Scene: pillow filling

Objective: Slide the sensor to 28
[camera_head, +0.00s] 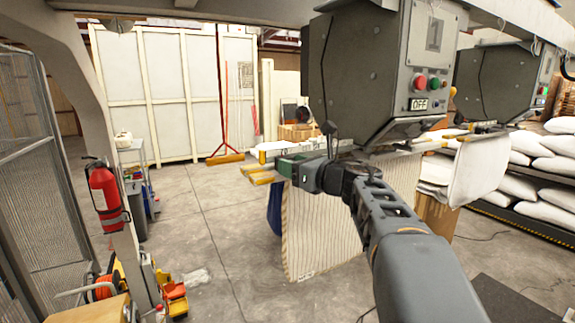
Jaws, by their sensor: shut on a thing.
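My gripper (293,170) is at the left part of a pale horizontal rail (322,146), which runs below a grey machine box. It is shut on a small green block (300,157), which looks like the sensor. The dark gripper body hides part of the block. Yellow-tan end pieces (262,178) stick out to the left, just beside the gripper. Scale marks on the rail are too small to read, so I cannot tell where 28 is.
A striped pale sheet (320,235) hangs below the rail. A second grey box (500,80) and white sacks (535,150) are at right. The floor at left-centre is clear.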

